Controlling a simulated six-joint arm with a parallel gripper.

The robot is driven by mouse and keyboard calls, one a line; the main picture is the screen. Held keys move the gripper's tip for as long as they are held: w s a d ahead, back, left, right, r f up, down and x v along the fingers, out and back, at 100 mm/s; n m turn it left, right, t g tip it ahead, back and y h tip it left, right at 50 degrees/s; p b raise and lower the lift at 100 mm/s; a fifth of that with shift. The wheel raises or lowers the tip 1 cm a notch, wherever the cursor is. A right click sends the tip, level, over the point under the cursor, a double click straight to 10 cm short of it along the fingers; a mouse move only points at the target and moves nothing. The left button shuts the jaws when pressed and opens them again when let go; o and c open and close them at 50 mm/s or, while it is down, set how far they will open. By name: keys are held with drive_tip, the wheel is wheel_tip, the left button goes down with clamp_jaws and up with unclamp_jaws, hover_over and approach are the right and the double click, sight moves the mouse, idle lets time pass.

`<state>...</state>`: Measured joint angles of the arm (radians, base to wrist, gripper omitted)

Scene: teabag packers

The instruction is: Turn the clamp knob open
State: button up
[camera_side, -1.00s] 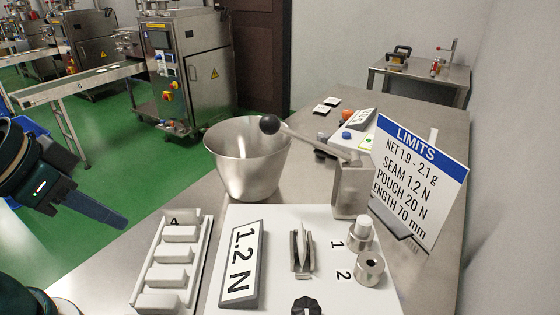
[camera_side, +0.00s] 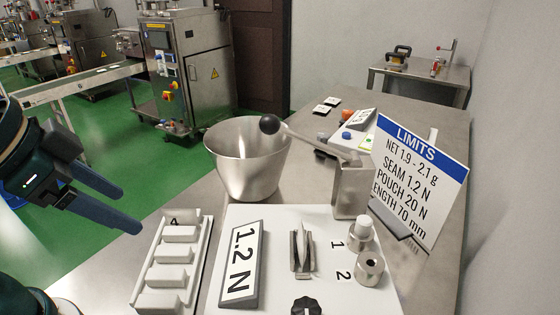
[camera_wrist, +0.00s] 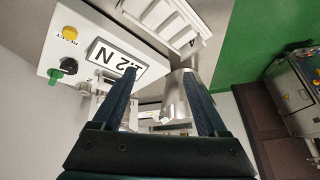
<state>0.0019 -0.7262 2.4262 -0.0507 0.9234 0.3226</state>
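A black ridged knob (camera_side: 307,306) sits at the front edge of the white test panel (camera_side: 215,293), partly cut off by the bottom of the side view. In the wrist view a black knob (camera_wrist: 69,64) shows on the panel's face, with a green piece (camera_wrist: 55,75) beside it. A small upright metal clamp (camera_side: 302,262) stands on the panel with a thin pale piece between its jaws. My gripper (camera_side: 129,209) is at the left of the side view, above the floor side and well apart from the knob. In the wrist view its two fingers (camera_wrist: 158,76) are spread and empty.
A white slotted tray (camera_side: 205,240) lies left of the panel. A 1.2 N sign (camera_side: 242,264), two metal cylinders (camera_side: 370,270) and a LIMITS board (camera_side: 418,185) are nearby. A yellow RESET button (camera_wrist: 70,33) is by the knob.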

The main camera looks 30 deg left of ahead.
drive_tip(key=w+d+r+m+h, duration=0.2)
drive_tip(key=w+d+r+m, duration=0.15)
drive_tip(key=m, duration=0.25)
drive_tip(key=m+g+h, duration=0.2)
drive_tip(key=m+g, duration=0.5)
drive_tip(key=m, duration=0.4)
hover_over(306, 308)
drive_tip(key=a, duration=0.2)
drive_tip(key=f, duration=0.9)
drive_tip(key=shift+w+a+f, duration=0.2)
drive_tip(key=shift+w+f, duration=0.15)
drive_tip(key=shift+s+d+f, duration=0.15)
drive_tip(key=shift+f, duration=0.2)
drive_tip(key=shift+x, duration=2.15)
clamp_jaws()
